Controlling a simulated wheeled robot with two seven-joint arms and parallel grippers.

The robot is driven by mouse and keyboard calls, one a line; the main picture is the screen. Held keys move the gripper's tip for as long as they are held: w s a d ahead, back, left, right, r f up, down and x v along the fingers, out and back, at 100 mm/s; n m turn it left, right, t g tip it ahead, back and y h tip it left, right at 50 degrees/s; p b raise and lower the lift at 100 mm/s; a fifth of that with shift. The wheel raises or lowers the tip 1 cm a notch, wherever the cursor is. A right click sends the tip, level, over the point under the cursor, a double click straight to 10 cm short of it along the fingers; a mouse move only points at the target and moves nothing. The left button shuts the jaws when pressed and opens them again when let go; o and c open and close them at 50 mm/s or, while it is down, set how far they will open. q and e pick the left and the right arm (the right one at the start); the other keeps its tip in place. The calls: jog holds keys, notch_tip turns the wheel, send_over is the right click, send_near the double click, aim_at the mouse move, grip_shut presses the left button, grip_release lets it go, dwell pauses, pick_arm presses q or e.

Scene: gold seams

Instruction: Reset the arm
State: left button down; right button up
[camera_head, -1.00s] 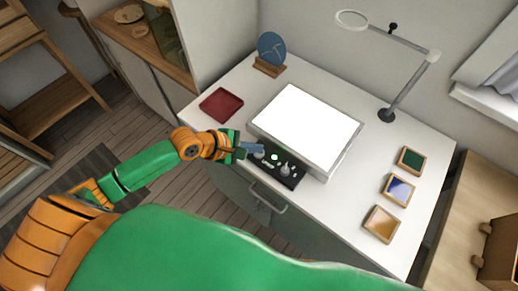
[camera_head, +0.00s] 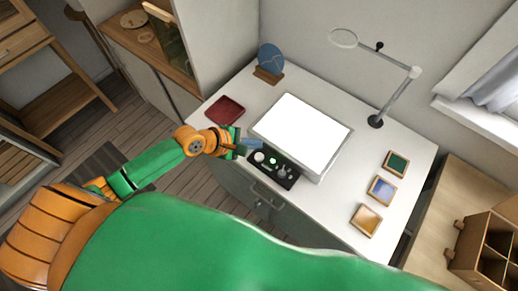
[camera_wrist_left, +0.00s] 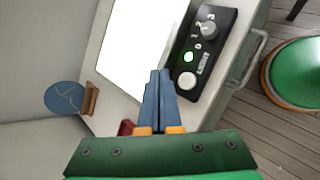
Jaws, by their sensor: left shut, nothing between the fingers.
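My left gripper (camera_head: 254,144) is at the front edge of the white table (camera_head: 222,148), just beside the black control panel (camera_head: 273,166) of the light box. In the left wrist view its blue fingers (camera_wrist_left: 160,75) are shut together with nothing between them, beside the panel (camera_wrist_left: 199,50). The panel has knobs and a lit green button (camera_wrist_left: 189,57). The light box (camera_head: 302,132) glows white behind the gripper. My right gripper is not in view.
A dark red tray (camera_head: 224,110) lies left of the light box. A blue disc on a wooden stand (camera_head: 268,75) is at the back. A magnifier lamp (camera_head: 375,121) stands at the back right. Three small framed tiles (camera_head: 382,190) lie on the right. A drawer handle (camera_head: 266,197) projects in front.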

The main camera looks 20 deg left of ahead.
pick_arm(q)
jog(key=shift+r, duration=0.2)
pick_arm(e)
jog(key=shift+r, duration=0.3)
pick_arm(q)
jog(key=shift+s, duration=0.1)
jog(key=s+d+m+g+y, duration=0.1)
jog(key=s+d+m+y, duration=0.15)
jog(key=s+m, duration=0.7)
jog(key=s+a+m+g+y, duration=0.2)
jog(key=s+a+m+y, duration=0.35)
jog(key=m, duration=0.55)
notch_tip(320, 180, down, 18)
jog(key=s+a+f+g+h+b, duration=0.1)
jog(key=s+a+h+b, duration=0.1)
jog(key=b, duration=0.1)
jog(key=s+a+f+g+b, duration=0.1)
jog(key=s+f+b, duration=0.1)
jog(key=s+f, duration=1)
jog(key=shift+s+a+f+g, duration=0.2)
jog(key=shift+a+g, duration=0.1)
jog(key=shift+a, duration=0.05)
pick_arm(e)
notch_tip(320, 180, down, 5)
